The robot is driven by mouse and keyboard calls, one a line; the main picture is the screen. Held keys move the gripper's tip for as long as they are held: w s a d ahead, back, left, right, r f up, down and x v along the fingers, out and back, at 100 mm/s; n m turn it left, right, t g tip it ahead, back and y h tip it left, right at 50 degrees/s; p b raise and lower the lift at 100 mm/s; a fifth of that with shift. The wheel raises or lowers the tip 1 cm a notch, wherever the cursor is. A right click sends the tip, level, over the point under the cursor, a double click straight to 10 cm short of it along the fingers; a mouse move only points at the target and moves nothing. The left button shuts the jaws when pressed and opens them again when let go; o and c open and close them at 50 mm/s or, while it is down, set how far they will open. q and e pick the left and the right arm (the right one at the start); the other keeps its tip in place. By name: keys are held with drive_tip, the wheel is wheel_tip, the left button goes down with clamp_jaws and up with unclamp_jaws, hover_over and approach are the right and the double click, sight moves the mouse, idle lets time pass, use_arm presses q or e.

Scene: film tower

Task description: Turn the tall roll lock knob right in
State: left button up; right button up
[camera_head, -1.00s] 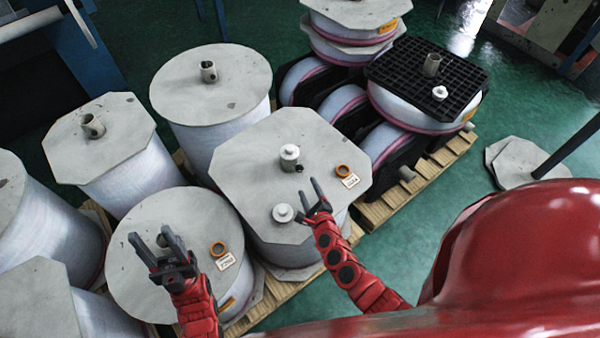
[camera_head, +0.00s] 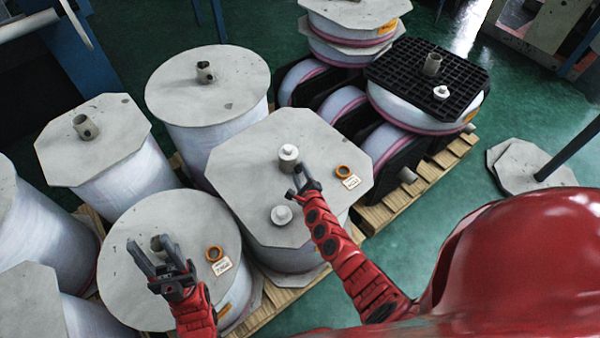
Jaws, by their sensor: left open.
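The tall roll (camera_head: 240,165) stands in the middle, with a grey clipped-corner top board. A white lock knob (camera_head: 288,152) stands upright on its centre. A second white knob (camera_head: 281,215) sits near the board's front edge. My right gripper (camera_head: 301,170) is just in front of the centre knob, its two fingers apart with a narrow gap. Whether it touches the knob I cannot tell. My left gripper (camera_head: 152,250) is open and empty above the round-topped roll (camera_head: 125,285) at front left, partly covering that roll's core.
Orange rings (camera_head: 343,172) and (camera_head: 214,254) with small labels lie on the two boards. Other wrapped rolls crowd the left. A black grid pallet (camera_head: 400,70) with a white knob (camera_head: 441,92) is at back right.

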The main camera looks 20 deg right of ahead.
clamp_jaws()
